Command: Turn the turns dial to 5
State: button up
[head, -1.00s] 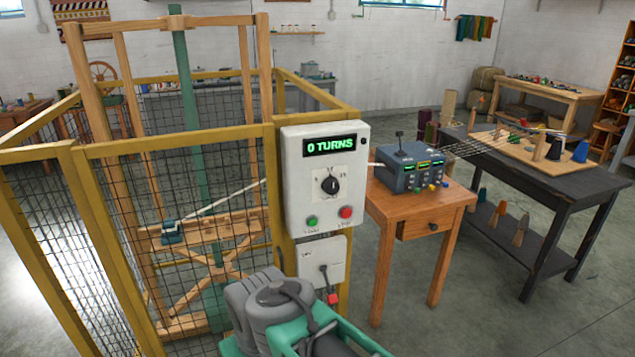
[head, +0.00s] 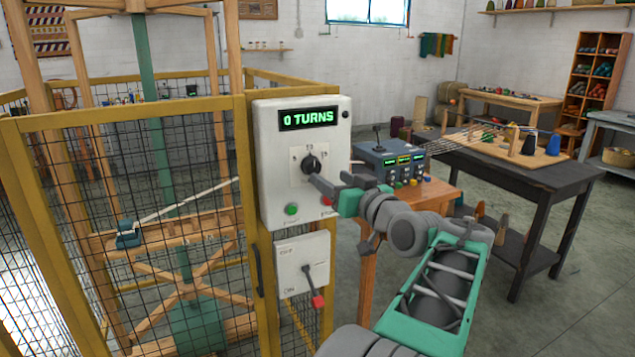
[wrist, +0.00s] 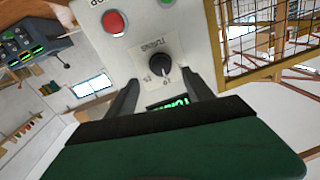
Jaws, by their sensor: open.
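The turns dial (head: 311,163) is a black knob on a white plate, on the white control box (head: 268,150). Small numbers ring it; the exact pointer position is too small to read. The display (head: 306,119) above it reads "0 TURNS". My gripper (head: 318,183) reaches in from the right, its fingertips just in front of the dial's lower side. In the wrist view the dial (wrist: 159,64) shows between and beyond the two dark, spread fingers of my gripper (wrist: 162,88). Nothing is between the fingers; they look apart from the knob.
A green button (head: 291,209) and a red button (head: 326,200) sit below the dial. A lower box with a red-tipped lever (head: 317,300) hangs beneath. A yellow mesh cage (head: 128,110) stands left. A wooden side table (head: 437,197) with a blue-grey console (head: 390,165) stands right.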

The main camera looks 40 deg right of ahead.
aim_at(315, 169)
jog(key=w, duration=0.4)
jog(key=w+d, duration=0.1)
jog(key=w, duration=0.2)
jog(key=shift+d+p, duration=0.1)
jog(key=shift+p, duration=0.2)
grip_shut()
